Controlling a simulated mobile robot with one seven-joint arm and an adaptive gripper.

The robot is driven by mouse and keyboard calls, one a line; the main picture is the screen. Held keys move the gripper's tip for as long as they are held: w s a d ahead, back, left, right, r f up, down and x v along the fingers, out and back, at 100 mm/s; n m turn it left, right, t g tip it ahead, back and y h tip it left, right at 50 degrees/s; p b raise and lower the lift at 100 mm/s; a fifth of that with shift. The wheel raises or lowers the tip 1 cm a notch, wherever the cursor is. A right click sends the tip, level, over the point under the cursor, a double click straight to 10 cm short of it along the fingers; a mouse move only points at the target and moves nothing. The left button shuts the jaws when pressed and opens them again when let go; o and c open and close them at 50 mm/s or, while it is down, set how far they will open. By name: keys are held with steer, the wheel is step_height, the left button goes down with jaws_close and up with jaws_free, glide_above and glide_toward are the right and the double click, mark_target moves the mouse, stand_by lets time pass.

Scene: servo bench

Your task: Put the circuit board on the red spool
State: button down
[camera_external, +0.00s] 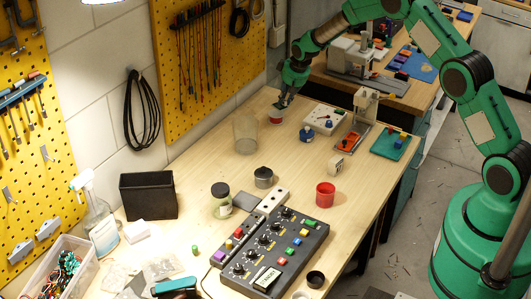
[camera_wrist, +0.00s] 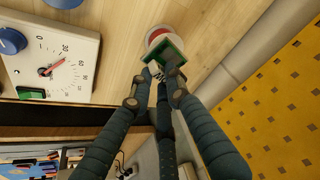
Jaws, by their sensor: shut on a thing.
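My gripper (camera_external: 284,102) reaches down over the far end of the bench, near the pegboard wall. In the wrist view its fingers (camera_wrist: 163,74) are shut on a small green circuit board (camera_wrist: 172,50). The board is tilted and overlaps a round red-and-white thing (camera_wrist: 157,34), which looks like the red spool. This spool also shows in the external view (camera_external: 276,117), upright on the bench just below the gripper. I cannot tell whether the board touches it. The board is too small to make out in the external view.
A white dial box (camera_external: 325,117) stands right of the gripper, and a clear cylinder (camera_external: 245,135) stands to its left. A red cylinder (camera_external: 325,194) stands nearer the front. A control panel (camera_external: 270,252) fills the near end. Bare wood lies mid-bench.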

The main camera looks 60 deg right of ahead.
steer(key=shift+w+d+f, duration=0.1)
steer(key=shift+w+d, duration=0.1)
steer(key=shift+w, duration=0.35)
steer(key=shift+w+d+f, duration=0.1)
steer(key=shift+w+d, duration=0.1)
steer(key=shift+w, duration=0.35)
steer(key=shift+f+p, duration=0.3)
steer(key=shift+f, duration=1.4)
steer(key=shift+f, duration=0.2)
steer(key=c, duration=1.7)
jaws_free()
steer(key=shift+o, duration=0.2)
steer(key=shift+r, duration=0.25)
